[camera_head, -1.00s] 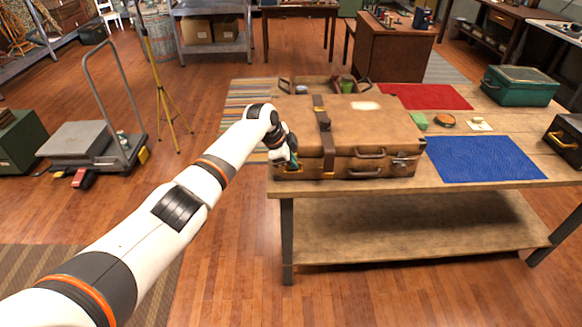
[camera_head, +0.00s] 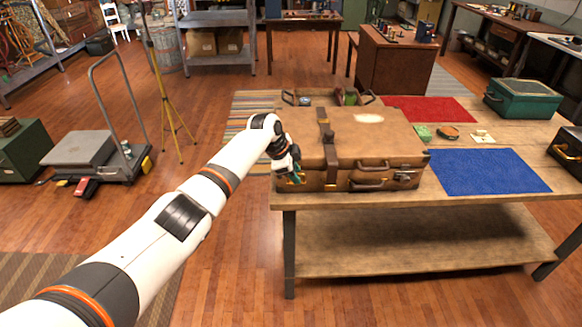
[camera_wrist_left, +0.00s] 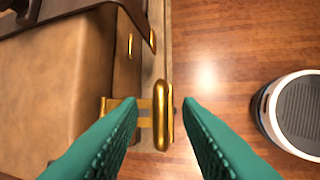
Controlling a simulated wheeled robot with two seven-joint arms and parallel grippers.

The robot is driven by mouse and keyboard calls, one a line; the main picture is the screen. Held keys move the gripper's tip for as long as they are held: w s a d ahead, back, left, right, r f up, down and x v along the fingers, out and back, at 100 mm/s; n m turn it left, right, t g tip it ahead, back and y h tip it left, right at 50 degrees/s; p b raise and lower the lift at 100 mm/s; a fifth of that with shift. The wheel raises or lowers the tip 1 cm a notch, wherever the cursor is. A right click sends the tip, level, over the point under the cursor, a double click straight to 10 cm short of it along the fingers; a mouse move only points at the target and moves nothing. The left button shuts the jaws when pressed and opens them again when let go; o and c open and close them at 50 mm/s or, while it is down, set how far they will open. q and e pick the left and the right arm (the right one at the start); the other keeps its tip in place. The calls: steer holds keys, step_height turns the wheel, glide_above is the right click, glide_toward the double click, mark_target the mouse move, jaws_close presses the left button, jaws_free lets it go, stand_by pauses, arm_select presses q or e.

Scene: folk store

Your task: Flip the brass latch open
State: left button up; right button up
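A closed brown leather suitcase (camera_head: 375,139) lies flat on the wooden table. Its left brass latch (camera_wrist_left: 161,115) shows in the wrist view as an upright gold bar on a gold plate at the suitcase's front edge. My left gripper (camera_wrist_left: 161,103) is open, with one teal finger on each side of the latch bar. The right finger is apart from the bar; the left finger overlaps the plate in view, and I cannot tell whether it touches. In the head view my left gripper (camera_head: 296,177) is at the suitcase's front left and partly hides this latch. My right gripper is not in view.
A leather strap (camera_head: 329,140) crosses the suitcase near the latch, and a handle (camera_head: 370,187) is on its front. A blue mat (camera_head: 487,171), a red mat (camera_head: 430,109) and a green box (camera_head: 522,98) are on the table. The floor before the table is clear.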

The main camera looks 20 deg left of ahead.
arm_select(q)
steer(key=b+v, duration=0.1)
steer(key=v, duration=1.1)
steer(key=shift+f, duration=0.1)
